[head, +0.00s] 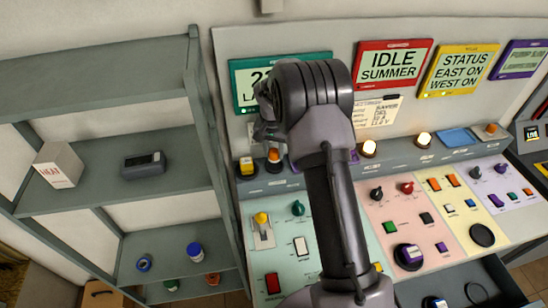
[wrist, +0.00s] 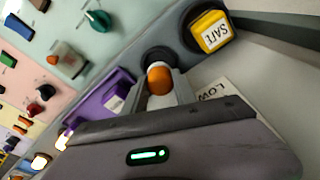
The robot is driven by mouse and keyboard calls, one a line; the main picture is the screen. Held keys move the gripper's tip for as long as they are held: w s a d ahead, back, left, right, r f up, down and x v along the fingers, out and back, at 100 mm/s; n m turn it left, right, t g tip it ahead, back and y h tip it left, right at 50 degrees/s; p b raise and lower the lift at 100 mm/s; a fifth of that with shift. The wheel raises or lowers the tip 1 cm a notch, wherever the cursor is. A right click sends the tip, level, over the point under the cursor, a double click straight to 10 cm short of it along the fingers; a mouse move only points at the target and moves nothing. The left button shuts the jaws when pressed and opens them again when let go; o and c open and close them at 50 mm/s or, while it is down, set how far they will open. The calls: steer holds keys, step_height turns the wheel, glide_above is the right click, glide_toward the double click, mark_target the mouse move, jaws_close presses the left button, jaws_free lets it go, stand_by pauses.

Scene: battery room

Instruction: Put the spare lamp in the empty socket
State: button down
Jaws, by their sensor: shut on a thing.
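An orange-topped lamp (wrist: 158,77) is between the fingers of my gripper (wrist: 163,90) in the wrist view, and the gripper is shut on it. A dark round socket (wrist: 160,54) on the grey ledge shows just beyond the lamp. In the head view the orange lamp (head: 273,155) stands upright over the ledge, left of my arm. I cannot tell whether its base is seated in the socket or just above it. My arm hides part of the gripper in the head view.
A yellow SAFE block (wrist: 210,31) sits beside the socket, and a purple block (wrist: 105,95) is on the other side. Two lit lamps (head: 368,148) (head: 424,138) and an orange one (head: 491,128) stand along the ledge. Sloping control panels (head: 275,240) lie in front; shelves (head: 105,195) stand left.

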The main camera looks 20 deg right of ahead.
mark_target(274, 159)
step_height(274, 159, down, 3)
steer(key=shift+s, duration=0.1)
steer(key=shift+f, duration=0.2)
steer(key=shift+f+b, duration=0.15)
steer(key=shift+b, duration=0.2)
steer(key=c, duration=1)
jaws_free()
